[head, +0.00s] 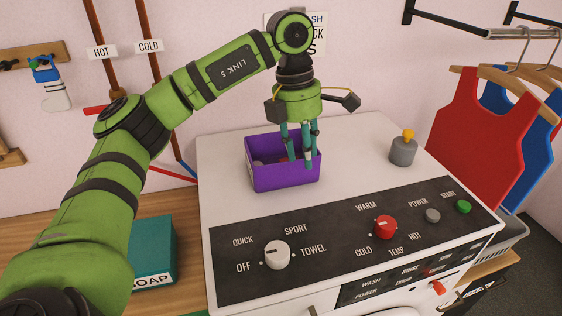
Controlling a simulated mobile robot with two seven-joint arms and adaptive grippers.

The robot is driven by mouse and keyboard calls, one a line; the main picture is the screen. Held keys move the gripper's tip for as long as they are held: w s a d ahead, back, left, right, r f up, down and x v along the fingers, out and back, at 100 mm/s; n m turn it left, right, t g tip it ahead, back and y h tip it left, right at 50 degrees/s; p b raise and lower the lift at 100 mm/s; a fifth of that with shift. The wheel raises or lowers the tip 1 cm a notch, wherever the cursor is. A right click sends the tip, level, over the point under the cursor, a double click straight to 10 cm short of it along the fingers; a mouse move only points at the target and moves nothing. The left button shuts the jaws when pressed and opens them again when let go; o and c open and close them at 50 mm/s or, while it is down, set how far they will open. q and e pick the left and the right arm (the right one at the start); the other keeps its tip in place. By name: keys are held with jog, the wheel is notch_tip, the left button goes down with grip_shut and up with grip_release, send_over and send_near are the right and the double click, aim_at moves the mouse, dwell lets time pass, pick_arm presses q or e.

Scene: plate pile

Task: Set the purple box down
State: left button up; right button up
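The purple box (285,177) is an open-topped bin at the white top of the washing machine (225,170), behind the dark control panel. It looks level; I cannot tell for sure whether its base touches the surface. My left gripper (300,162) points down from above, its teal fingers at the right part of the box. One finger overlaps the front wall from outside and others reach inside, so it appears shut on that wall. The box's contents are mostly hidden. My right gripper is not in view.
A grey knob-like object with a yellow top (403,150) stands at the machine's back right. The control panel has a white dial (277,254) and a red dial (385,227). A teal soap box (152,250) stands left.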

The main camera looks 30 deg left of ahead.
aim_at(288, 185)
pick_arm(q)
jog(key=a+y, duration=0.1)
jog(key=a, duration=0.2)
jog(key=shift+s+a+n+y, duration=0.1)
jog(key=shift+a+n+y, duration=0.1)
jog(key=shift+n+y, duration=0.15)
notch_tip(288, 185, down, 6)
jog(key=p, duration=0.3)
jog(key=shift+f, duration=0.45)
grip_shut()
